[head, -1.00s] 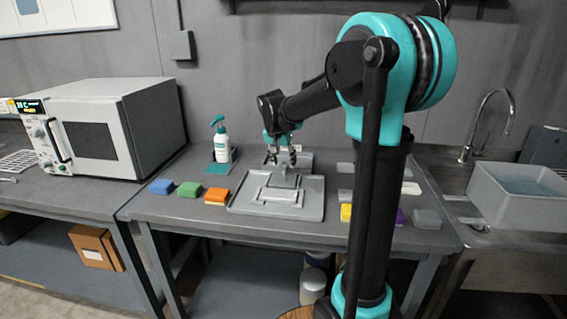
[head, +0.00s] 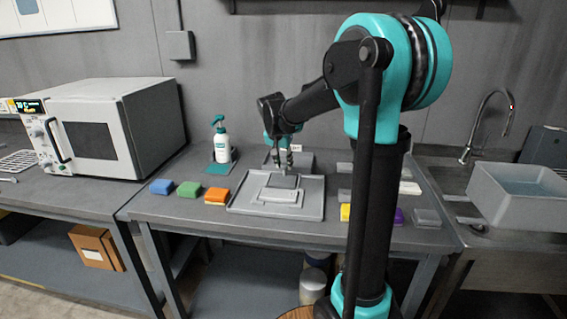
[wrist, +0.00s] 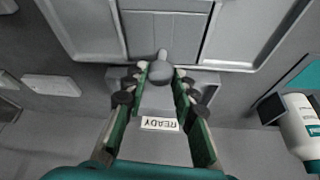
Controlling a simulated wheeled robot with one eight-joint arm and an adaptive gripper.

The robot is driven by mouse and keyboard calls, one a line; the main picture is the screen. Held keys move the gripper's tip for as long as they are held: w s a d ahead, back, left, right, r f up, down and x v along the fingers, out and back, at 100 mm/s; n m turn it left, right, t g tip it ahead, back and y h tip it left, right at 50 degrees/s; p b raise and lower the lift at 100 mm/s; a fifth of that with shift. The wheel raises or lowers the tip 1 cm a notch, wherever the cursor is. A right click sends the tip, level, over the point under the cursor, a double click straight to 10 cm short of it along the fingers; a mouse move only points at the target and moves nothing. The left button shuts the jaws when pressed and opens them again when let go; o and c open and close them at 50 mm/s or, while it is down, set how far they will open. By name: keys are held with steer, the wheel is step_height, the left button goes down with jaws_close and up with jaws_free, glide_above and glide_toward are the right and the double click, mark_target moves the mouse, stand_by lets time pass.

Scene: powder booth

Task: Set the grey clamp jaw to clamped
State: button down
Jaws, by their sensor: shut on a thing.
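The grey clamp jaw (head: 285,181) is on the grey fixture tray (head: 240,207) in the middle of the bench; its exact setting is too small to tell in the head view. My gripper (head: 284,163) is at its back edge, pointing down. In the wrist view my gripper (wrist: 160,75) has its two green-lined fingers on either side of a rounded grey knob (wrist: 161,70) with a short stub, shut on it. This knob seems to belong to the jaw.
Blue (head: 161,186), green (head: 189,189) and orange (head: 217,196) blocks lie left of the tray. A spray bottle (head: 221,143) stands behind them. Yellow, purple and grey blocks lie right, partly behind my arm. An oven (head: 95,130) is at left, a sink basin (head: 515,205) at right.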

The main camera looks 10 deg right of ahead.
steer(key=shift+s+a, duration=0.25)
steer(key=shift+s, duration=0.35)
steer(key=shift+s+a, duration=0.2)
steer(key=shift+s, duration=0.4)
steer(key=c, duration=1.2)
jaws_free()
steer(key=v, duration=1.2)
steer(key=shift+s, duration=0.1)
